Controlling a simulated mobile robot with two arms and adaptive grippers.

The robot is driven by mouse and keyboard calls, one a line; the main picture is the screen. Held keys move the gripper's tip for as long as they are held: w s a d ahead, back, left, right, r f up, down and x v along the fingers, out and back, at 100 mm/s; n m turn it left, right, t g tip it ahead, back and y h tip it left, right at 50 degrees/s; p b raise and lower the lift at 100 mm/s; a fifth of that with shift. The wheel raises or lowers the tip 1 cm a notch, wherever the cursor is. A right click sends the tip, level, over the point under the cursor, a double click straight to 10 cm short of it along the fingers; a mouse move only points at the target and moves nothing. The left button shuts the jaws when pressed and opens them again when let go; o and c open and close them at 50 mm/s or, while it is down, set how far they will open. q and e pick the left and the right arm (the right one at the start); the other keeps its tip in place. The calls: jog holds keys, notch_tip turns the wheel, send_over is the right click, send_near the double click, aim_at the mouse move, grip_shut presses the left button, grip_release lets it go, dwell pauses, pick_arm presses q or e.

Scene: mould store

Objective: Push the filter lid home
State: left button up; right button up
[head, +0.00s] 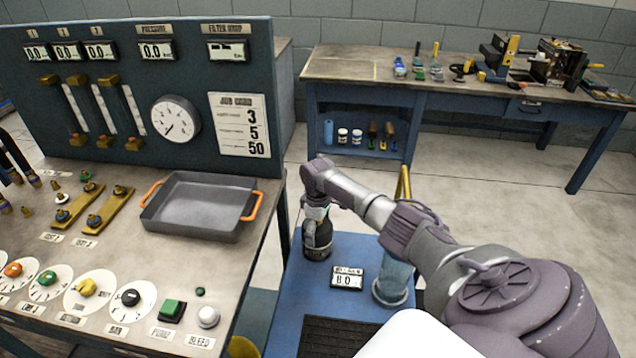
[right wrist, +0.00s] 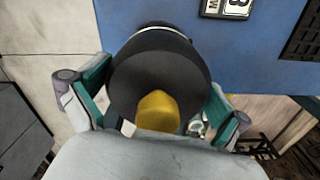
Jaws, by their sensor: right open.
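The filter lid (right wrist: 165,70) is a dark, round, domed cap in the right wrist view, with a yellow part (right wrist: 157,110) near its lower edge. My right gripper (right wrist: 155,112) is open, with a teal-padded finger on either side of the cap. In the head view my right gripper (head: 317,208) points down over a black round filter body (head: 317,246) on the blue cart. The gripper hides most of its top there. I cannot tell how far the lid sits in. My left gripper is not in view.
A clear cylinder (head: 393,285) and a small display (head: 347,278) stand on the blue cart (head: 297,300) near the filter. A bench with a grey pan (head: 200,207) and knobs is at left. A workbench (head: 390,70) with tools stands behind. Open floor lies between.

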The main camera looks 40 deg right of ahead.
notch_tip(320, 180, up, 12)
dwell(0.5)
jog(key=shift+c, duration=0.2)
